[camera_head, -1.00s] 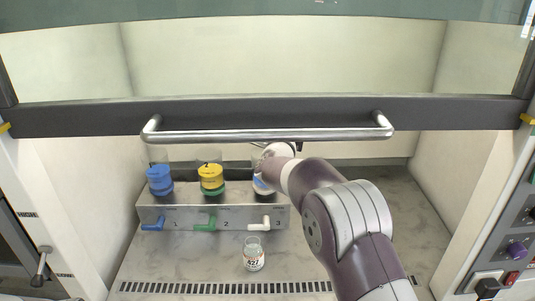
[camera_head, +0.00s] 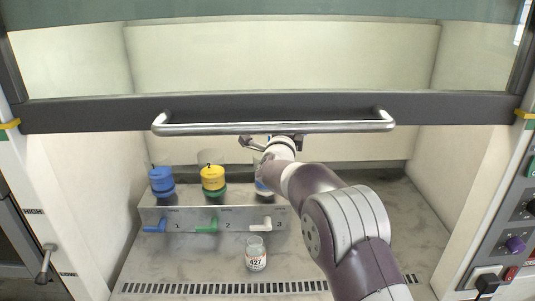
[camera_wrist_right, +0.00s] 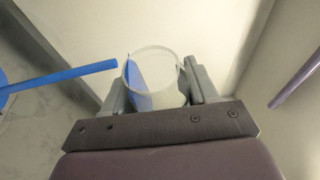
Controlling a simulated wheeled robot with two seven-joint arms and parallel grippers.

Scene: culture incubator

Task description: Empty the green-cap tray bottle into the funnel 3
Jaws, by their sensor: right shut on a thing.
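My right gripper (camera_wrist_right: 155,95) is shut on a clear, uncapped bottle (camera_wrist_right: 165,65), with blue liquid along one side. A straight blue streak (camera_wrist_right: 65,76) like a liquid stream runs from near its mouth to a blue patch at the left edge. In the head view my right gripper (camera_head: 270,143) is under the sash handle, above the third funnel (camera_head: 262,187), which shows some blue and is partly hidden by my arm. No green cap is seen on the held bottle. My left gripper is out of view.
A blue-topped container (camera_head: 160,180) and a yellow-topped one (camera_head: 212,178) stand on the grey manifold (camera_head: 185,218), which has blue, green and white valves. A small clear bottle labelled 427 (camera_head: 256,256) stands in front. The sash handle (camera_head: 275,128) crosses above; bench at right is clear.

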